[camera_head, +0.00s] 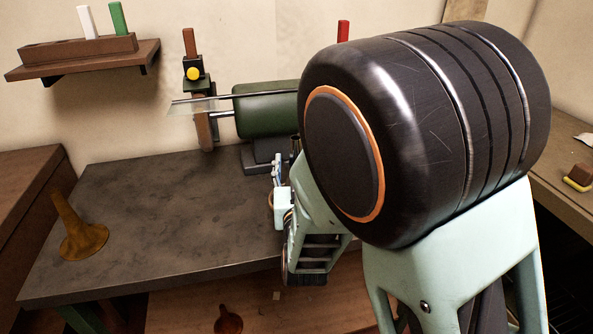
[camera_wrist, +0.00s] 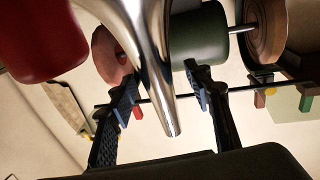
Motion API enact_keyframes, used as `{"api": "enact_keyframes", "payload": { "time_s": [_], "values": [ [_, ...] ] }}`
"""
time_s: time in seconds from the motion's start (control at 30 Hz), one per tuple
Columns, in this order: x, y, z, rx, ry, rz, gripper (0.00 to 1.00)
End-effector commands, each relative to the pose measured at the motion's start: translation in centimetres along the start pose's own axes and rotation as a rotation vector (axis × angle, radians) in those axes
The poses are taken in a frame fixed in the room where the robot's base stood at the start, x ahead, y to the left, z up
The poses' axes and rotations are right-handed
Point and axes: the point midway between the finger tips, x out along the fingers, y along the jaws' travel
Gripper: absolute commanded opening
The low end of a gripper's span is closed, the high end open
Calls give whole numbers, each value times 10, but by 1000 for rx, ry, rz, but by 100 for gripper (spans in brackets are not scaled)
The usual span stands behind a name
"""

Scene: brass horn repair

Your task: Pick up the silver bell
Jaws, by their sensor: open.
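The silver bell (camera_wrist: 152,62) shows in the wrist view as a shiny flared cone, wide at the top edge and narrowing to a thin stem end near the middle. My gripper (camera_wrist: 157,82) is open, with one finger on each side of the narrow part of the bell. I cannot tell whether either finger touches it. In the head view my gripper (camera_head: 278,170) is partly hidden by my arm, and the silver bell is not visible there.
A green buffing machine (camera_head: 262,112) stands at the back of the grey bench (camera_head: 140,195); its motor (camera_wrist: 200,38) is behind the bell. A brass bell (camera_head: 80,235) stands at left, another (camera_head: 228,320) lower down. A red cylinder (camera_wrist: 38,40) is beside the silver bell. The bench's middle is clear.

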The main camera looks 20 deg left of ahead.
Motion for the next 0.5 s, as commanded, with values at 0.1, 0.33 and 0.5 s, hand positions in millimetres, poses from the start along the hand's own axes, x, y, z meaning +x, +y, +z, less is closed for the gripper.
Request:
{"api": "enact_keyframes", "payload": {
  "time_s": [0.1, 0.33, 0.5],
  "values": [
    [-1, 0, 0, 0, 0, 0, 46],
    [-1, 0, 0, 0, 0, 0, 40],
    [-1, 0, 0, 0, 0, 0, 21]
  ]
}}
